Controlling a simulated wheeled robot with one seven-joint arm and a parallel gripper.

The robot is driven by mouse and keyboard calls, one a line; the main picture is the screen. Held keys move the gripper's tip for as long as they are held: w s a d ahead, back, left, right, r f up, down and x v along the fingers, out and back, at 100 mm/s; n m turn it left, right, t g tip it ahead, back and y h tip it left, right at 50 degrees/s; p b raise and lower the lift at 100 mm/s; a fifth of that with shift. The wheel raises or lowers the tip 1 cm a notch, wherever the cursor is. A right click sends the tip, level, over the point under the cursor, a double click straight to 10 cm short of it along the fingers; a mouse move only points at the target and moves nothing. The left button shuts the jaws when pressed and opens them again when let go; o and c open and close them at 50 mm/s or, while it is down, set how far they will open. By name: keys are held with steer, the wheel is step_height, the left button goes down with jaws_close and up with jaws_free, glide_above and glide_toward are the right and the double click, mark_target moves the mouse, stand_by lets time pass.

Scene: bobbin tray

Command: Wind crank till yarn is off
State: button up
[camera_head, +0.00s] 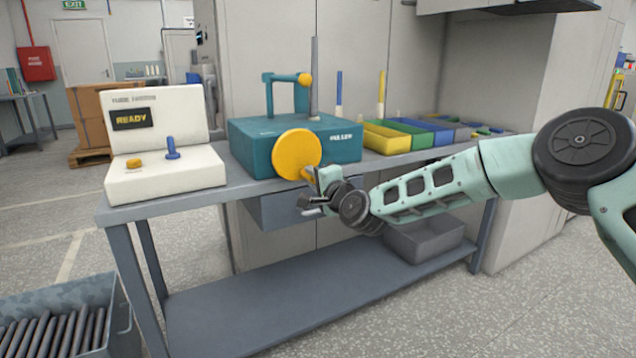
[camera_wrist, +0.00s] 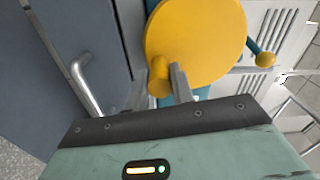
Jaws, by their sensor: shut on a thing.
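The crank is a round yellow disc (camera_head: 297,154) on the front of a teal winder box (camera_head: 245,148), with a short yellow handle (camera_wrist: 159,78) standing out near its rim. My gripper (camera_head: 316,188) is at the disc's lower right. In the wrist view my gripper (camera_wrist: 160,85) has its two fingers closed on either side of the handle. A teal bent arm with an orange tip (camera_head: 304,80) and a thin grey upright rod (camera_head: 314,75) stand on top of the winder. I cannot make out any yarn on it.
A white machine (camera_head: 165,175) with a READY display stands at left on the grey bench. Coloured trays (camera_head: 385,138) and two upright spindles (camera_head: 382,95) are at right. A drawer (camera_head: 280,208) with a metal handle (camera_wrist: 85,85) lies below the bench top.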

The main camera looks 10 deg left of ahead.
steer(key=m, duration=0.1)
steer(key=a+m+b, duration=0.1)
steer(key=m, duration=0.1)
steer(key=s+m+b, duration=0.1)
steer(key=shift+s+a+f, duration=0.1)
steer(key=shift+a+f, duration=0.2)
steer(key=shift+f, duration=0.05)
steer(key=shift+s+a+r+m+b, duration=0.1)
steer(key=shift+s+a+m+b, duration=0.15)
steer(key=shift+m, duration=0.4)
steer(key=shift+a+r+m+b, duration=0.1)
steer(key=shift+m+b, duration=0.25)
steer(key=shift+m, duration=0.25)
steer(key=shift+s+a+r+m+b, duration=0.1)
steer(key=shift+s+a+m+b, duration=0.15)
steer(key=shift+m, duration=0.4)
steer(key=o, duration=1)
steer(key=shift+w, duration=0.1)
steer(key=p+v, duration=0.2)
steer(key=v, duration=1.5)
steer(key=shift+s, duration=0.25)
